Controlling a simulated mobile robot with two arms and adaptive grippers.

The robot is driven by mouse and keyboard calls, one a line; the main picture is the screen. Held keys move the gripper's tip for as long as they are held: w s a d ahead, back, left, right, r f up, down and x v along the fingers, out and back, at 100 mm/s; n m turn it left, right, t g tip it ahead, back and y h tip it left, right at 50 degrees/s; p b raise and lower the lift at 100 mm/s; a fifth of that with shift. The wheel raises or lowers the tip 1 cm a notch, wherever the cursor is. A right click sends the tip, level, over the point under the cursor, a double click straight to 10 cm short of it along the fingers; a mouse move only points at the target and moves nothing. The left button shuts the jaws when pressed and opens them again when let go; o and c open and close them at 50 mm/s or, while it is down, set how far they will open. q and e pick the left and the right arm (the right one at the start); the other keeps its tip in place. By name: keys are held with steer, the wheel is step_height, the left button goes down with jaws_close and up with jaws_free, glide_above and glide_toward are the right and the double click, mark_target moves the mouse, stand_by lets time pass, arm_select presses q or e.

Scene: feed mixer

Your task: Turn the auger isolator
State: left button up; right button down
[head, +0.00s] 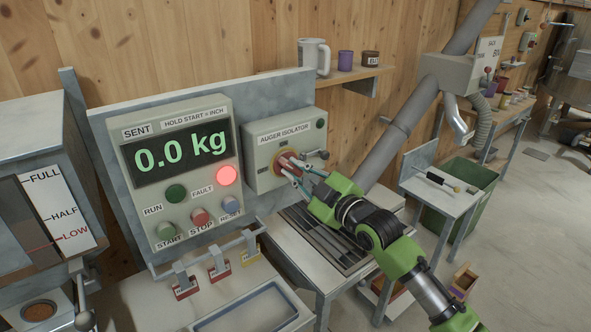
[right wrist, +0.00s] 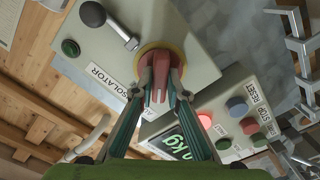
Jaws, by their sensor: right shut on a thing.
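The auger isolator (head: 258,151) is a pale grey box right of the display panel, with a red handle (head: 285,161) on a yellow disc. My right gripper (head: 293,172) reaches in from the lower right and is shut on the red handle. In the right wrist view the two fingertips (right wrist: 160,92) close on either side of the red handle (right wrist: 161,68), in front of the yellow disc (right wrist: 146,50). A lever with a dark ball knob (right wrist: 93,14) sticks out beside it. The fingers partly hide the handle in the head view. My left gripper is not in view.
The control panel (head: 222,165) reads 0.0 kg and its red fault lamp (head: 226,175) glows. Padlocks or tags (head: 217,268) hang on a rail below it. A slatted metal bench (head: 316,241) stands under the isolator. A shelf with a jug (head: 314,57) is above.

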steer(key=m, duration=0.4)
steer(key=shift+m+p, duration=0.3)
steer(key=shift+p, duration=0.1)
steer(key=shift+m+p, duration=0.4)
steer(key=shift+m, duration=1.6)
steer(key=shift+f, duration=0.1)
steer(key=c, duration=2)
jaws_free()
steer(key=shift+s+d, duration=0.1)
steer(key=shift+d, duration=0.05)
steer(key=v, duration=1.1)
steer(key=shift+s+d, duration=0.15)
steer(key=shift+s, duration=0.15)
